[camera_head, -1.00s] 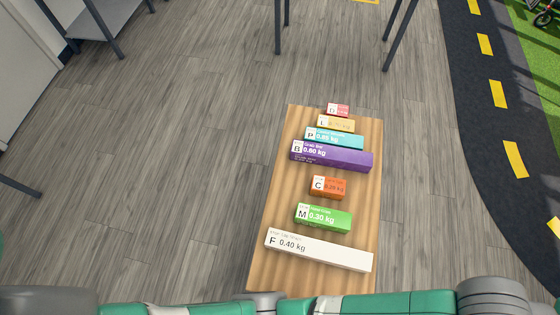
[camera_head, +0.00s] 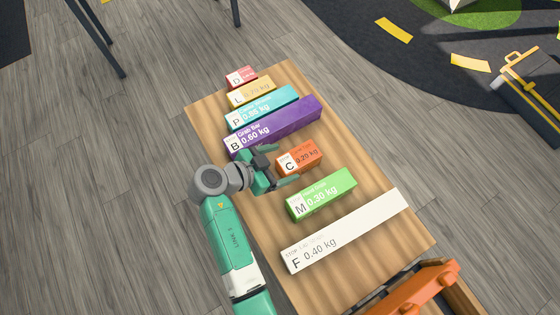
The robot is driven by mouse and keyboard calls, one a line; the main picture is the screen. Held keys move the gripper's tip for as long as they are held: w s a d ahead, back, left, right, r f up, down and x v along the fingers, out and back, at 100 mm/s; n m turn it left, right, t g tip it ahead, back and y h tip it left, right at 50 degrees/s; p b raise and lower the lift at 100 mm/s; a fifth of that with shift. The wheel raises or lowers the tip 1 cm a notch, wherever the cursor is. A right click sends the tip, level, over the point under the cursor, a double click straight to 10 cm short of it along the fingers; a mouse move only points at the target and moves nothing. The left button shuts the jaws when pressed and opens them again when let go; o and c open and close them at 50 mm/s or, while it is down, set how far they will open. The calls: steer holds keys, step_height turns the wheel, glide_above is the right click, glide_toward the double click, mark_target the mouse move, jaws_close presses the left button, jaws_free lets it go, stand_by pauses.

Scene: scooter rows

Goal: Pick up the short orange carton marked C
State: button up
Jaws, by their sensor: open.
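The short orange carton marked C (camera_head: 304,158) lies on the wooden board (camera_head: 378,176), between the purple carton marked B (camera_head: 275,125) and the green carton marked M (camera_head: 322,194). Its white label end with the letter C faces left. My gripper (camera_head: 282,168) is open at the left end of the orange carton, its fingers pointing right towards it. I cannot tell whether the fingers touch the carton. My arm comes up from the bottom of the view, left of the board's middle.
Teal carton P (camera_head: 262,108), yellow carton L (camera_head: 252,91) and red carton D (camera_head: 241,77) lie beyond the purple one. White carton F (camera_head: 345,231) lies nearer. An orange-railed object (camera_head: 415,290) stands at the bottom right. Grey floor (camera_head: 120,150) left of the board is clear.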

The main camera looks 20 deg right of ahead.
mark_target(298, 157)
steer(key=x, duration=0.2)
steer(key=shift+d+f+b, duration=0.15)
steer(key=shift+d+b, duration=0.15)
steer(key=shift+d, duration=0.05)
steer(key=b+x, duration=0.1)
steer(key=x, duration=0.3)
steer(key=shift+w+d+f+b, duration=0.25)
steer(key=shift+f+b, duration=0.05)
steer(key=shift+b, duration=0.1)
steer(key=shift+c, duration=0.4)
steer(key=c, duration=1.1)
